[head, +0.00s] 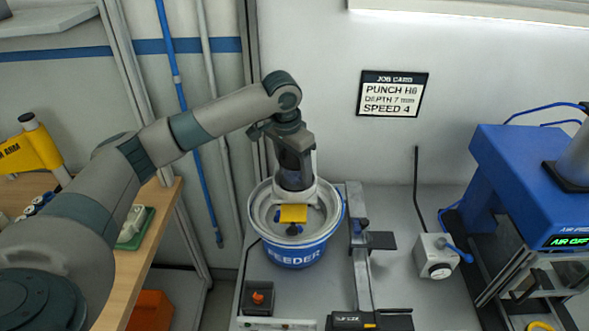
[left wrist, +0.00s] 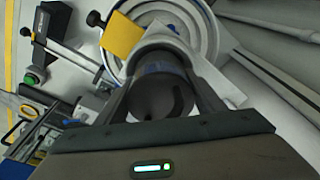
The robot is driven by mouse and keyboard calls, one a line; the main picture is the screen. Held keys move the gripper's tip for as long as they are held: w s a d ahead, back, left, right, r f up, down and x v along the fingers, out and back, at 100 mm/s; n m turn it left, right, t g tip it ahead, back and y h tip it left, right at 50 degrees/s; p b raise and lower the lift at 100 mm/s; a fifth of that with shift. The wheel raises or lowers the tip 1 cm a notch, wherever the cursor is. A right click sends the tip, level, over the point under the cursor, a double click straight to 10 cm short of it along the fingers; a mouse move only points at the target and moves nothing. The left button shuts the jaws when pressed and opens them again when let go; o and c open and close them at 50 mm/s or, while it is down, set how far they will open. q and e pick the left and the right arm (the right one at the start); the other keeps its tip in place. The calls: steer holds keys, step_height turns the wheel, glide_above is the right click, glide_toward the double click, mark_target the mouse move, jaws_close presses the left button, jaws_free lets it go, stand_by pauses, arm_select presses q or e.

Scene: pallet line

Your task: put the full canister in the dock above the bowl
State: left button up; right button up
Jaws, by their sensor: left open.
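A dark, smoky canister (head: 294,172) stands upright with its lower end in the white dock (head: 296,194) above the bowl (head: 297,254), a blue-banded bowl marked FEEDER. A yellow plate (head: 293,214) shows at the front of the dock. My left gripper (head: 292,142) is at the canister's top, coming from above. In the left wrist view my left gripper (left wrist: 160,82) is open, with one finger on each side of the canister (left wrist: 158,98). The dock (left wrist: 213,72) shows beyond it. The canister's contents cannot be made out. My right gripper is not in view.
A rail (head: 361,255) stands right of the bowl, and a box with an orange knob (head: 258,297) is in front of it. A blue press (head: 525,180) stands at the right. A wooden bench (head: 140,260) is at the left.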

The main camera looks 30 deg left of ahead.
mark_target(289, 162)
arm_select(q)
steer(key=shift+o, duration=0.2)
steer(key=r+b, duration=0.1)
steer(key=r, duration=0.2)
steer(key=s+r+b, duration=0.1)
steer(key=r+b, duration=0.1)
steer(key=r, duration=0.2)
steer(key=r+b, duration=0.2)
steer(key=r, duration=0.2)
steer(key=shift+s+a, duration=0.15)
steer(key=shift+a, duration=0.1)
steer(key=shift+s+r, duration=0.25)
steer(key=shift+r, duration=0.55)
steer(key=shift+w+f, duration=0.1)
steer(key=shift+c, duration=0.7)
